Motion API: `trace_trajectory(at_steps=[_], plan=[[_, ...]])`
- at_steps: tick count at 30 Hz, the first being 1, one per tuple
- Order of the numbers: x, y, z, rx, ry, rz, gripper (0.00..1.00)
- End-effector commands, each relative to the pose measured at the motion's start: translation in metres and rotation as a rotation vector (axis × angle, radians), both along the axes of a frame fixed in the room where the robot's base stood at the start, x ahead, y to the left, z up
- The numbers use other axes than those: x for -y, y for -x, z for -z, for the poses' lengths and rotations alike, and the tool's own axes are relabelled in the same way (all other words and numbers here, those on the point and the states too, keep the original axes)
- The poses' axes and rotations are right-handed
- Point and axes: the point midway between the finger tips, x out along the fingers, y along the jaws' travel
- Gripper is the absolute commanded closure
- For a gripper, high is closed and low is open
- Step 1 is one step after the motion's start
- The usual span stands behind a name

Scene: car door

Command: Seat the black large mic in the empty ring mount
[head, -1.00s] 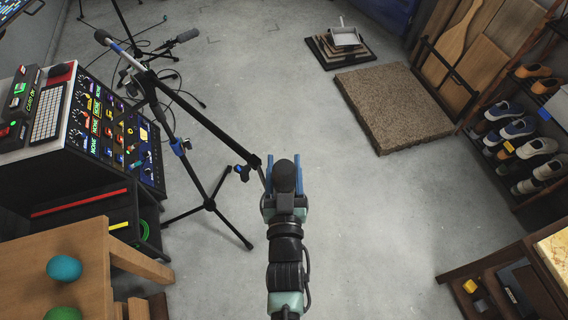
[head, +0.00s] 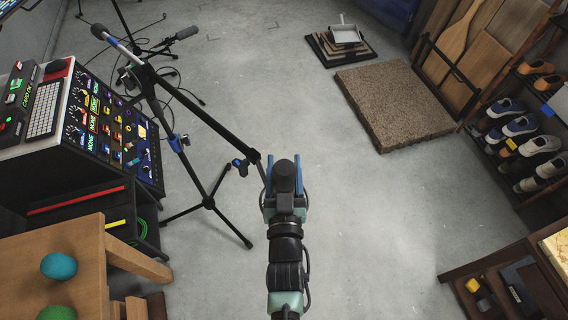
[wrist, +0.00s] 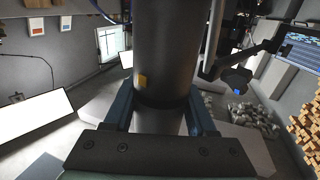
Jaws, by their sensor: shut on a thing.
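The black large mic (head: 286,176) is in my gripper (head: 284,168), seen from above between the two blue fingers in the head view. In the wrist view, the mic (wrist: 165,50) is a thick dark cylinder with a small yellow mark, standing between the blue fingers (wrist: 162,118). The gripper is shut on it and holds it above the floor. A black boom stand (head: 165,95) is to the left, its boom's near end close to the gripper's left side. A dark fitting with a blue part (head: 240,168) shows there. I cannot make out an empty ring mount clearly.
A grey-tipped mic (head: 112,42) is on the boom's far end. Another mic (head: 187,33) is on a stand behind. A mixer console (head: 110,125) and wooden table (head: 60,240) are left. A brown mat (head: 395,105) and shoe rack (head: 515,130) are right. Floor between is open.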

Motion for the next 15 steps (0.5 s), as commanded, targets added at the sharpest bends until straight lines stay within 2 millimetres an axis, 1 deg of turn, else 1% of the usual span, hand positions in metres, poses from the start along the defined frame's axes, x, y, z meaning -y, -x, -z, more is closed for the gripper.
trace_trajectory(at_steps=[15], plan=[[0.0, -0.001, 0.012, 0.004, 0.0, 0.0, 1.0]])
